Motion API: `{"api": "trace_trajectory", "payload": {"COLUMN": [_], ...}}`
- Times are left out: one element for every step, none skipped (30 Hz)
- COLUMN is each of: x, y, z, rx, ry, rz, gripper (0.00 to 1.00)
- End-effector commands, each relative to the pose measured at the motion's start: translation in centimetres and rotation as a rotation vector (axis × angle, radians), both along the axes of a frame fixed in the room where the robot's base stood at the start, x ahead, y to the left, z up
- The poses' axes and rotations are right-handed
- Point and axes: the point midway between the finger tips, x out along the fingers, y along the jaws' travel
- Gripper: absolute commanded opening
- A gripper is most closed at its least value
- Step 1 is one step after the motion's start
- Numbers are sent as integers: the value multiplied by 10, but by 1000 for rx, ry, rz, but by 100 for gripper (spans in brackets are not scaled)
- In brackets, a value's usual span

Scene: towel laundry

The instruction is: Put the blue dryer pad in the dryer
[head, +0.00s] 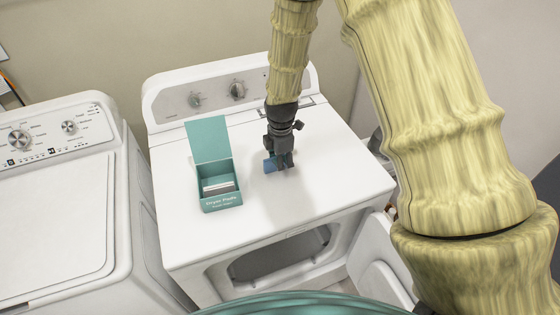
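The blue dryer pad (270,165) is at my gripper (279,163), above the right part of the dryer's white top. The fingers are around the pad and look shut on it, though they partly hide it. I cannot tell exactly how high the pad is above the top. The dryer (340,185) stands in the middle of the head view. Its front opening (285,257) is dark and uncovered, below the top's front edge. The dryer's door (378,285) hangs open at the right of the opening.
A teal box labelled Dryer Pads (219,202) stands on the dryer top, left of my gripper, lid up, with white or grey items inside. A washer (50,215) stands left of the dryer. The top between box and right edge is otherwise clear.

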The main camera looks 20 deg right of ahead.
Motion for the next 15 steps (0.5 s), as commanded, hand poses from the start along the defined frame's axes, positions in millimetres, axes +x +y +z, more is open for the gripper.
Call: {"api": "trace_trajectory", "payload": {"x": [0, 0, 0, 0, 0, 0, 0, 0, 0, 0, 0, 0, 0, 0, 0], "y": [0, 0, 0, 0, 0, 0, 0, 0, 0, 0, 0, 0, 0, 0, 0], "z": [0, 0, 0, 0, 0, 0, 0, 0, 0, 0, 0, 0, 0, 0, 0], "rx": [0, 0, 0, 0, 0, 0, 0, 0, 0, 0, 0, 0, 0, 0, 0], "ry": [0, 0, 0, 1, 1, 1, 1, 1, 1, 1, 1, 1, 1, 1, 1], "rz": [0, 0, 0, 0, 0, 0, 0, 0, 0, 0, 0, 0, 0, 0, 0], "gripper": [43, 48, 56, 61, 65, 65, 65, 65, 65, 65, 65, 65, 65, 65, 65]}}
